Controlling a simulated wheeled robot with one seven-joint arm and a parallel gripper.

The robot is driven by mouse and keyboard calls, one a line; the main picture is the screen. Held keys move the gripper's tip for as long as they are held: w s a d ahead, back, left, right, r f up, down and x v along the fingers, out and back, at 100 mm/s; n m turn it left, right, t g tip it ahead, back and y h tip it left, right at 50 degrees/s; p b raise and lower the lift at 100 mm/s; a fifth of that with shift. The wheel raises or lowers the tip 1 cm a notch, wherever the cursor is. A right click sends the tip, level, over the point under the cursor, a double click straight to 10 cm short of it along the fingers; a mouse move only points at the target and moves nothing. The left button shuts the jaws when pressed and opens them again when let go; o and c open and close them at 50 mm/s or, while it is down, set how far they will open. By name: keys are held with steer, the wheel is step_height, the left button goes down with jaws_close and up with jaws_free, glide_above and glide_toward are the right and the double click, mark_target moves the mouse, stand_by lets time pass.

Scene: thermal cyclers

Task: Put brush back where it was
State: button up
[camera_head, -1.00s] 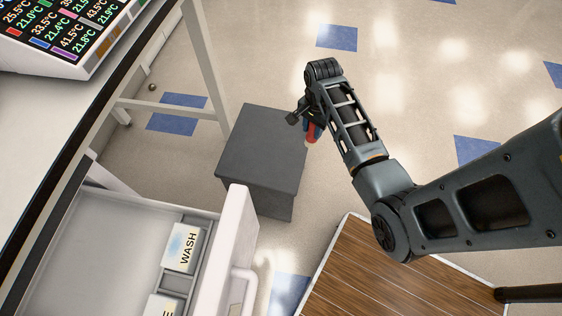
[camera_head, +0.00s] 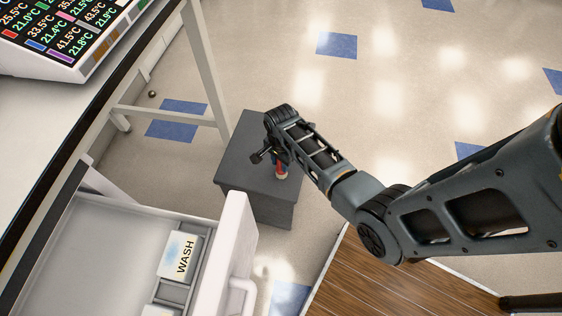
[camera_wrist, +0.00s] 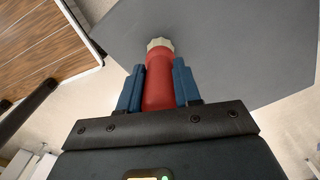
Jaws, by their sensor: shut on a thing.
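The brush has a red handle with a pale end. It shows between the blue fingers of my gripper (camera_wrist: 158,88) in the wrist view, where the brush (camera_wrist: 158,75) points away from the palm. My gripper is shut on it. In the head view my gripper (camera_head: 277,163) is over the dark grey box-like stand (camera_head: 245,175), and the red of the brush (camera_head: 281,170) shows just under it. I cannot tell whether the brush touches the stand's top. The stand's flat top (camera_wrist: 240,40) also fills much of the wrist view.
An open white drawer (camera_head: 95,245) at the lower left holds a box marked WASH (camera_head: 178,256). Its front edge is close to the stand. A bench (camera_head: 40,130) with a temperature display (camera_head: 60,35) stands at left. A wooden surface (camera_head: 385,285) lies at lower right. Open floor lies behind.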

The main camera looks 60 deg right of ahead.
steer(key=shift+f, duration=0.15)
steer(key=o, duration=1.1)
steer(key=shift+c, duration=0.2)
